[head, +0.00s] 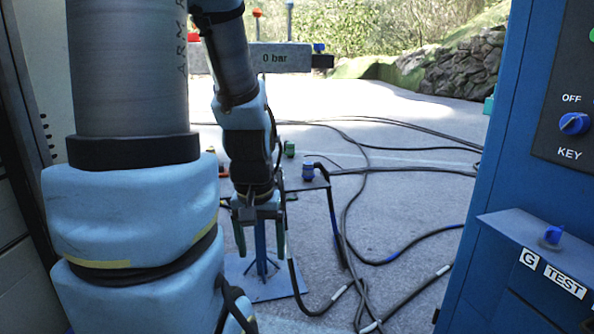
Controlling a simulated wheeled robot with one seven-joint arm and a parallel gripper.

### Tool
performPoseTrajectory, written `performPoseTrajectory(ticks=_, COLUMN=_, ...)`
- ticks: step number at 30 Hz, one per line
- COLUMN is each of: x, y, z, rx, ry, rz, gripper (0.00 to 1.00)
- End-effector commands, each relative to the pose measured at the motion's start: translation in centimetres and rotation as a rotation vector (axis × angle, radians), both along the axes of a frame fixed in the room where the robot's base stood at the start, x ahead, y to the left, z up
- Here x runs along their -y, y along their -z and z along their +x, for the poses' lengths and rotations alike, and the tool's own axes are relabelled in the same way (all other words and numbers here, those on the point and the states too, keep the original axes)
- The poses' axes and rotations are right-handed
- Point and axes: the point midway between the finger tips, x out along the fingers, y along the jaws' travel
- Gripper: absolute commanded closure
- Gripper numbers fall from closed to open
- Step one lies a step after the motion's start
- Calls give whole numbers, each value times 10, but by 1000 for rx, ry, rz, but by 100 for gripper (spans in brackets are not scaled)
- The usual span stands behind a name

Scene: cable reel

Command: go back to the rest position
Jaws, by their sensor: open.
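My gripper (259,232) hangs pointing down in the middle left of the head view, at the end of my blue and grey arm. Its two fingers are apart, with nothing visible between them. Behind it stands a blue post on a square blue base plate (283,289). A small grey table (305,184) with a blue connector (308,172) on it stands just right of the gripper. My arm hides part of the stand and whatever is behind it.
Black cables (352,215) lie across the grey floor. A blue cabinet (482,180) with a key switch (574,124) and a TEST box (540,262) fills the right side. A grey bar marked 0 bar (285,57) is behind my arm. Rocks (455,66) lie farther back.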

Motion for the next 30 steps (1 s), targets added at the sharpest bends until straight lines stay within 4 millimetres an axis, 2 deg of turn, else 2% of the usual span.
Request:
performPoseTrajectory(ticks=1, x=3, y=-25, z=4, rx=10, ry=11, rz=0, gripper=19)
performPoseTrajectory(ticks=8, x=3, y=-74, z=4, rx=12, ry=15, rz=1, gripper=19)
performPoseTrajectory(ticks=15, x=4, y=-144, z=5, rx=13, ry=16, rz=1, gripper=19)
performPoseTrajectory(ticks=18, x=4, y=-163, z=5, rx=13, ry=17, rz=1, gripper=19)
performPoseTrajectory(ticks=23, x=4, y=-176, z=5, rx=13, ry=17, rz=1, gripper=19)
performPoseTrajectory(ticks=30, x=4, y=-175, z=5, rx=14, ry=17, rz=1, gripper=19)
